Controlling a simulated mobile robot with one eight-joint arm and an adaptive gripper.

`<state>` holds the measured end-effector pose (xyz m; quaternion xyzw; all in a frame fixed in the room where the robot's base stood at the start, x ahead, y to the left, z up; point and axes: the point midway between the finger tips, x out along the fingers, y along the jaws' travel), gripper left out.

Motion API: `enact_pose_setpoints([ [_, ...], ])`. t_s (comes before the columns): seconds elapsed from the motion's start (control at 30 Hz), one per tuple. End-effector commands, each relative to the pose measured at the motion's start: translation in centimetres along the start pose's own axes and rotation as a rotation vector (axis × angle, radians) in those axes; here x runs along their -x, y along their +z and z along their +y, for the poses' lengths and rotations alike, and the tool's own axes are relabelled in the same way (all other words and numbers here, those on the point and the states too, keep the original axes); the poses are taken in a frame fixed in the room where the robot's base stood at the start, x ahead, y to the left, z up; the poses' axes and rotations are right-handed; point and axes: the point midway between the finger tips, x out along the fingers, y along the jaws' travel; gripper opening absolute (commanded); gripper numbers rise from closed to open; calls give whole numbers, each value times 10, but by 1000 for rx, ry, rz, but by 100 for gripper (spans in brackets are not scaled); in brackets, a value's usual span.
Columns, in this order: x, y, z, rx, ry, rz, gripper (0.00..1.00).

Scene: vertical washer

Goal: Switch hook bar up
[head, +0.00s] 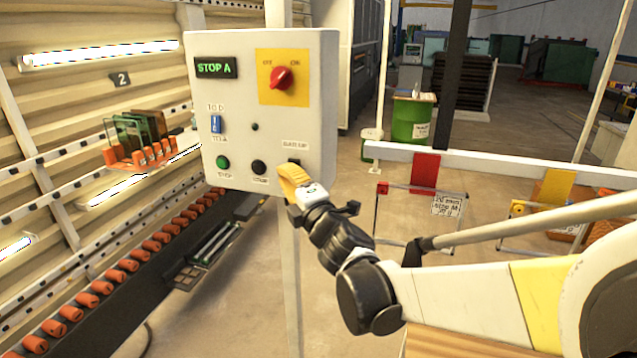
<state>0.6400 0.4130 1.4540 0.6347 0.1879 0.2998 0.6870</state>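A white control box (238,60) stands on a post left of centre, its front facing me. It has a red rotary switch (282,79) on a yellow plate, a green display (215,68) reading "STOP A", and a blue switch (215,124). A green button (223,163) and a black button (258,167) sit low on the panel. A dark control (294,162) at the lower right is partly hidden; the label above it seems to end in "UP". My gripper (287,176) has its yellow tip just below that control. Contact and finger opening are unclear.
A rack with several orange holders (101,287) runs along the left wall, with green panels (140,135) on an orange holder above. A white rail with a red plate (426,173) and hanging frames stands at right. A green barrel (411,121) is behind.

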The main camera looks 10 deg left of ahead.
Motion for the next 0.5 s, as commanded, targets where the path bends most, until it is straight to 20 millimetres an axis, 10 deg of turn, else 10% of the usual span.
enact_pose_setpoints([
  [0.5,-17,18,0,0,0,0,0],
])
